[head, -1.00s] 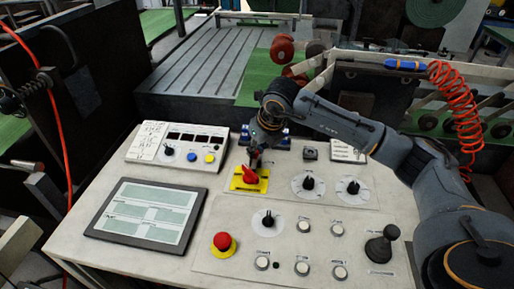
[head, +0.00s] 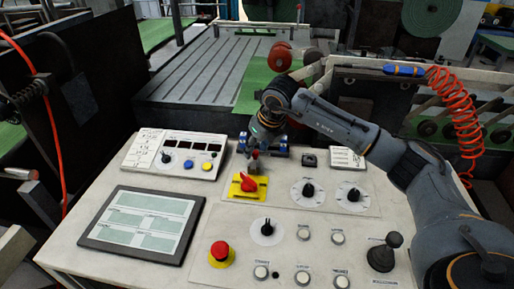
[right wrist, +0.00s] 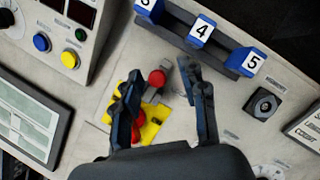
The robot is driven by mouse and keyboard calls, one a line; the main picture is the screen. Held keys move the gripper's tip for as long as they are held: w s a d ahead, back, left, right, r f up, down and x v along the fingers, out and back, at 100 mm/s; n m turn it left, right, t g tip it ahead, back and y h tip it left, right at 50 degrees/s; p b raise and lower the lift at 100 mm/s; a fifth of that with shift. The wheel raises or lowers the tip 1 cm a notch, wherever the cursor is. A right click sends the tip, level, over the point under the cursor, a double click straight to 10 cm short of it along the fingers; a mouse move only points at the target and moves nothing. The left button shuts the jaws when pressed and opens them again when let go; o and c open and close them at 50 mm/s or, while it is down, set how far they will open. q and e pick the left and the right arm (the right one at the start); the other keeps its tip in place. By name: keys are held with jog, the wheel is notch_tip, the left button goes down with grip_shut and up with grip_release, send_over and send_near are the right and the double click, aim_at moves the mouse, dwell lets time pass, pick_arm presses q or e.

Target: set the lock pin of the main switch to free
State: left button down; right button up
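The main switch is a red rotary handle (head: 248,183) on a yellow plate (head: 236,191), near the back middle of the console. In the right wrist view the handle (right wrist: 137,128) and plate (right wrist: 152,130) are partly hidden by a finger. A red-topped knob (right wrist: 157,78), seemingly the lock pin, stands at the plate's far edge. My right gripper (right wrist: 163,75) is open above it, with the knob between its fingers in the picture; I see no contact. In the head view the right gripper (head: 254,157) is just behind the handle. My left gripper is not in view.
Blue numbered blocks (right wrist: 202,32) stand in a row just behind the switch. A button box (head: 175,154) and a screen (head: 144,223) are to the left. Dark dials (head: 308,190), a red stop button (head: 220,251) and a joystick (head: 384,252) are on the console.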

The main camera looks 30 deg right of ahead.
jog(key=v, duration=1.2)
dwell(0.3)
